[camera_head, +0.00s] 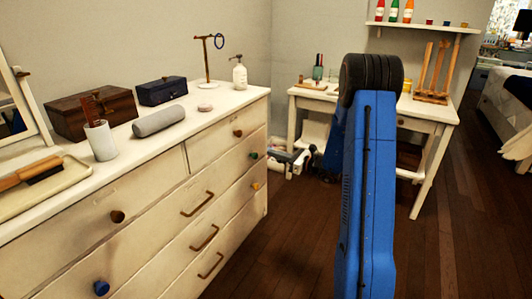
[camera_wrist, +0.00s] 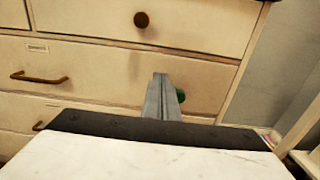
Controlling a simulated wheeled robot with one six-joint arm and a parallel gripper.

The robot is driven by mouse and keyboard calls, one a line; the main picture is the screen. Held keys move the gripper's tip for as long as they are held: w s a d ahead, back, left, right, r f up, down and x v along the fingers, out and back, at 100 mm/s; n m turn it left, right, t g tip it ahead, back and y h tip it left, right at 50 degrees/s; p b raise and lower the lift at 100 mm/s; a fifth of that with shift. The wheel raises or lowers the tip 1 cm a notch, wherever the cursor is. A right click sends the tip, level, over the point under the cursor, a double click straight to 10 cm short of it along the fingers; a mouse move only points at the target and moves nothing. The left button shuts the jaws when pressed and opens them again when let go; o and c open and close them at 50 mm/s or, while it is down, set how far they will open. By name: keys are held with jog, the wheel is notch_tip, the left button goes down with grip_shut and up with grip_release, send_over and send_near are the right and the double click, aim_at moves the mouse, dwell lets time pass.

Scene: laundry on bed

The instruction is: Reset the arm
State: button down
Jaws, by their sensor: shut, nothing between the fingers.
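My gripper (camera_wrist: 161,78) is shut with its two grey fingers together and nothing between them. In the wrist view it points at the front of the white dresser (camera_wrist: 95,70), and its fingers partly cover a green knob (camera_wrist: 181,95). I cannot tell whether the fingers touch the drawer front. In the head view my blue arm (camera_head: 366,200) rises in the right middle and hides part of the space behind it. Part of my gripper end shows low beside the dresser's right end.
The dresser (camera_head: 150,215) fills the left, its top holding a wooden box (camera_head: 92,112), a white cup (camera_head: 100,141), a grey roll (camera_head: 160,121) and a pump bottle (camera_head: 239,73). A white desk (camera_head: 425,118) stands behind my arm. Wooden floor (camera_head: 460,240) is clear at right.

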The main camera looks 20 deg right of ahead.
jog(key=s+a+r+n+g, duration=0.55)
jog(key=s+a+n, duration=0.25)
jog(key=s+a, duration=0.35)
jog(key=s+a+r+n+g, duration=0.4)
jog(key=s+a+n+g, duration=0.25)
jog(key=s+a, duration=0.55)
jog(key=s+n+h, duration=0.4)
jog(key=s+n, duration=0.3)
jog(key=s, duration=0.7)
jog(key=s+d+n+t+h, duration=0.2)
jog(key=s+d+n+h, duration=0.4)
jog(key=s, duration=0.5)
jog(key=shift+d+r+n+h, duration=0.3)
jog(key=shift+d+r+n, duration=0.25)
jog(key=shift+d, duration=0.6)
jog(key=shift+f, duration=0.1)
